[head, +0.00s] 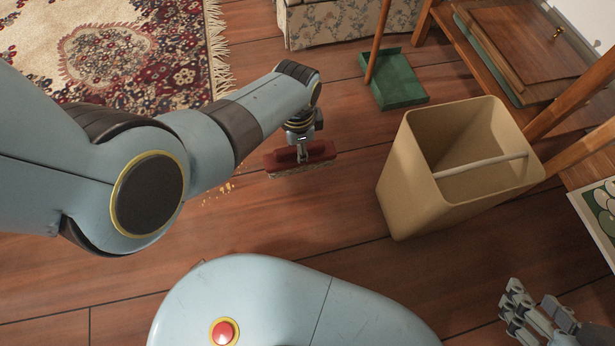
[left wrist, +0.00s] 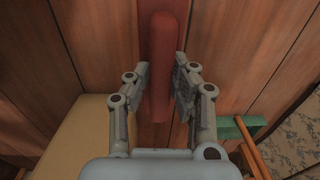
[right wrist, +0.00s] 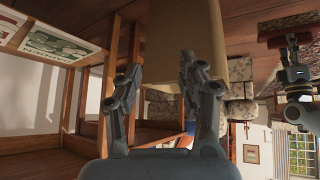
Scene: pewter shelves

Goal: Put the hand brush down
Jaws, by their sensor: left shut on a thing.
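The hand brush (head: 318,153) has a dark red body and bristles on its lower side. It is in the middle of the head view, just over or at the wooden floor; I cannot tell whether its bristles touch. My left gripper (head: 303,145) is shut on it from above. In the left wrist view the red brush (left wrist: 161,75) lies between the two fingers of the left gripper (left wrist: 161,85). My right gripper (head: 530,310) is at the lower right of the head view, its fingers apart and empty in the right wrist view (right wrist: 160,75).
A beige bin (head: 410,190) with a bar across it stands right of the brush. A green dustpan (head: 400,88) with a wooden handle lies behind. Yellowish crumbs (head: 222,190) are on the floor left of the brush. A patterned rug (head: 120,50) is at upper left.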

